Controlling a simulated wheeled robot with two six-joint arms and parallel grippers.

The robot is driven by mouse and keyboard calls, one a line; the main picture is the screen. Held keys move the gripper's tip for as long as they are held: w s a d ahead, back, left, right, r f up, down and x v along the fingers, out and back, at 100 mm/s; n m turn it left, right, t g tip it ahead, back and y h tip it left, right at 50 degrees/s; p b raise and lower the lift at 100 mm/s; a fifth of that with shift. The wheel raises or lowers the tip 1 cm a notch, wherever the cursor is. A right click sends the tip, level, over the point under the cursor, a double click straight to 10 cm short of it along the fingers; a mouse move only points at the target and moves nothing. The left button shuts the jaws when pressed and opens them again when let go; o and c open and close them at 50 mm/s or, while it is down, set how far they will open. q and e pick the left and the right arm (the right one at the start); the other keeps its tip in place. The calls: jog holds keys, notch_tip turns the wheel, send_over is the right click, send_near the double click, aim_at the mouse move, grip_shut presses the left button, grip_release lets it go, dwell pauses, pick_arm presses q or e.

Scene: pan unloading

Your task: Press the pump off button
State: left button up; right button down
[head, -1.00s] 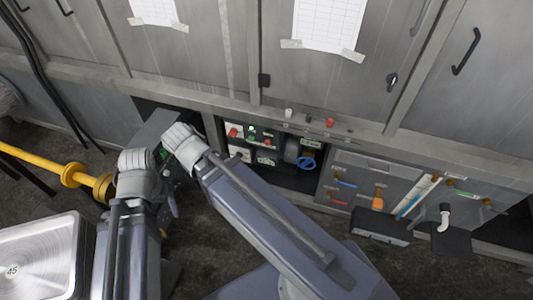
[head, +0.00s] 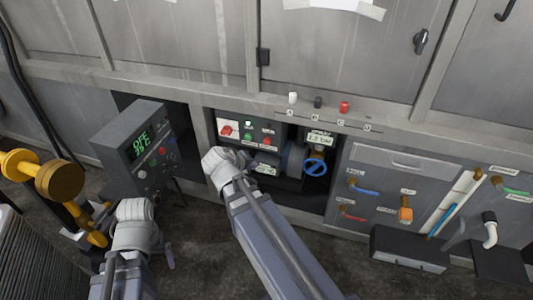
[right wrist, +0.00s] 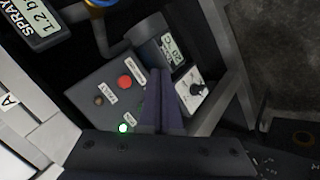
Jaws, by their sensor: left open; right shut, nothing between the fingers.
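The pump panel (head: 235,145) sits in the open bay in the head view, with a lit green lamp, a dark lamp, a green button and a red button (head: 267,141). In the right wrist view the red button (right wrist: 124,82) is in plain sight beside a small label I cannot read surely. My right gripper (right wrist: 158,75) is shut and empty, its fingers in front of the panel, to the right of the red button in that view; I cannot tell any contact. They partly hide the green button. My left gripper (head: 137,207) is open, left of the bay, its fingers mostly hidden.
A grey box with a green display (head: 138,146) stands left of the bay. A blue valve wheel (head: 315,168) and a gauge are right of the panel. A knob (right wrist: 197,89) lies right of my fingers in the right wrist view. A yellow pipe (head: 58,180) is at left.

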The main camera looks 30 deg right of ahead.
aim_at(267, 141)
jog(key=shift+d, duration=0.15)
jog(key=shift+f, duration=0.1)
jog(key=w+d, duration=0.5)
jog(key=d, duration=0.1)
jog(key=shift+w+d, duration=0.3)
jog(key=shift+w, duration=0.1)
jog(key=shift+w+d, duration=0.1)
jog(key=shift+d, duration=0.05)
dwell(2.1)
jog(key=shift+w+d, duration=0.2)
jog(key=shift+w+d, duration=0.3)
jog(key=shift+d, duration=0.1)
dwell(0.9)
jog(key=shift+s+a, duration=0.1)
dwell(0.3)
jog(key=shift+s+a, duration=0.5)
jog(key=shift+a, duration=0.15)
jog(key=shift+s, duration=0.1)
